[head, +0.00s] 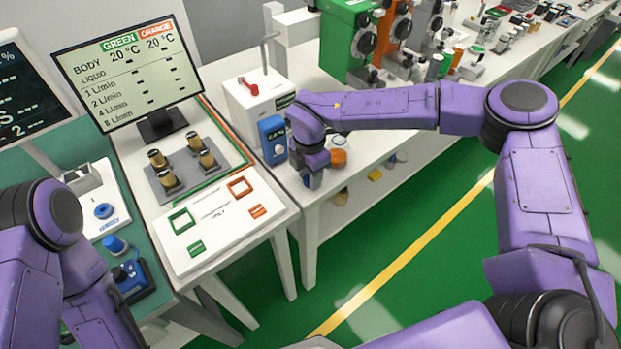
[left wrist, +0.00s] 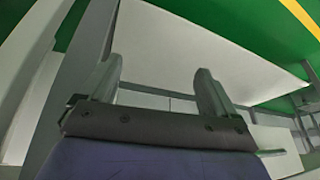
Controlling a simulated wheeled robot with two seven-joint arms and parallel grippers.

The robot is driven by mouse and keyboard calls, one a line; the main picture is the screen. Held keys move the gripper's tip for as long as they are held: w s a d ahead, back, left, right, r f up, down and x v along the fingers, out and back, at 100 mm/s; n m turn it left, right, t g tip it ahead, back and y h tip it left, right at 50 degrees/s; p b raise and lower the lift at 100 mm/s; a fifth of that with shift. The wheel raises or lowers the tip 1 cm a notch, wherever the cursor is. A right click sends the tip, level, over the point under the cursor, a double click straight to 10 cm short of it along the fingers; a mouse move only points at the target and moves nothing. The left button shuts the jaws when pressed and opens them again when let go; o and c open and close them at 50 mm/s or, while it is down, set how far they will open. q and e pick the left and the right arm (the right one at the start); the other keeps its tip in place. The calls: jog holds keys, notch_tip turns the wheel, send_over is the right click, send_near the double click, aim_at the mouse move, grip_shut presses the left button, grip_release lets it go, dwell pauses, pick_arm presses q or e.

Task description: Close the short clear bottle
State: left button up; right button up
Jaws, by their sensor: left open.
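I cannot make out a short clear bottle or its cap for certain in either view. My right gripper (head: 314,182) points down at the left front corner of the white table (head: 350,110), just left of a small orange container (head: 338,158). It is too small and dark to tell its opening or whether it holds anything. My left gripper (left wrist: 163,80) shows in the left wrist view with its two fingers wide apart and nothing between them. A pale panel and green floor lie beyond its fingers. In the head view only my left arm shows, at the lower left.
A blue device (head: 272,139) and a white box with a red lever (head: 252,100) stand beside my right gripper. A white stand (head: 215,235) holds brass cylinders on a grey plate (head: 160,188). A blue-capped item (head: 115,245) is near my left arm. Green floor (head: 400,285) is clear.

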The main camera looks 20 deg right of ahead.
jog(key=shift+r, duration=0.1)
jog(key=shift+r, duration=0.3)
notch_tip(320, 180, up, 2)
jog(key=shift+s+r+b, duration=0.1)
jog(key=shift+r+b, duration=0.15)
jog(key=shift+b, duration=0.25)
jog(key=s+r+b, duration=0.1)
jog(key=s+r, duration=0.2)
jog(key=s, duration=0.1)
jog(key=s+r+b, duration=0.2)
jog(key=s+r, duration=0.1)
jog(key=s, duration=0.2)
jog(key=s+d+r+b, duration=0.1)
jog(key=s+r, duration=0.2)
jog(key=s, duration=0.1)
jog(key=shift+s+d+r, duration=0.1)
jog(key=shift+s+r, duration=0.25)
jog(key=shift+s, duration=0.05)
